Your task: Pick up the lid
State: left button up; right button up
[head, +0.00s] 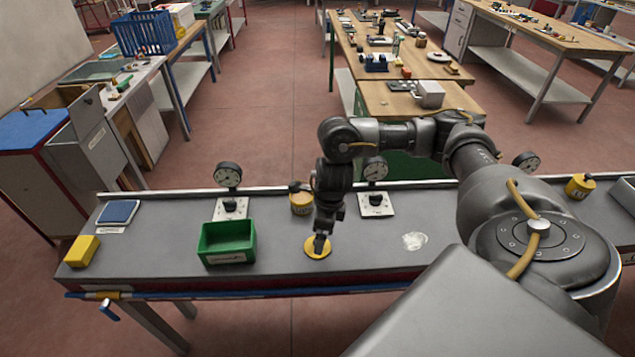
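A round yellow disc, which looks like the lid (310,252), lies flat on the grey worktop near its front edge, in the middle of the head view. My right gripper (320,244) points straight down at it from above, and its fingertips overlap the disc's centre. The fingers are small and dark, so I cannot tell whether they are open or shut on it. The gripper hides part of the disc. A yellow pot (301,204) stands just behind and left of the gripper. My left gripper is not in view.
A green bin (228,258) stands left of the disc. Dial gauges on white plates (231,208) (376,205) stand behind. A yellow block (82,251) and blue pad (118,212) lie far left. A whitish patch (414,241) is to the right; the worktop around it is clear.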

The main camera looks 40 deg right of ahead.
jog(key=shift+w+a+f+p, duration=0.1)
jog(key=shift+a+f+p, duration=0.1)
jog(key=shift+f, duration=0.7)
jog(key=shift+w+a+f+p, duration=0.1)
jog(key=shift+f+p, duration=0.15)
jog(key=shift+f, duration=0.65)
jog(key=shift+w+a+f+p, duration=0.1)
jog(key=shift+f+p, duration=0.1)
jog(key=shift+f, duration=0.7)
jog(key=c, duration=1.1)
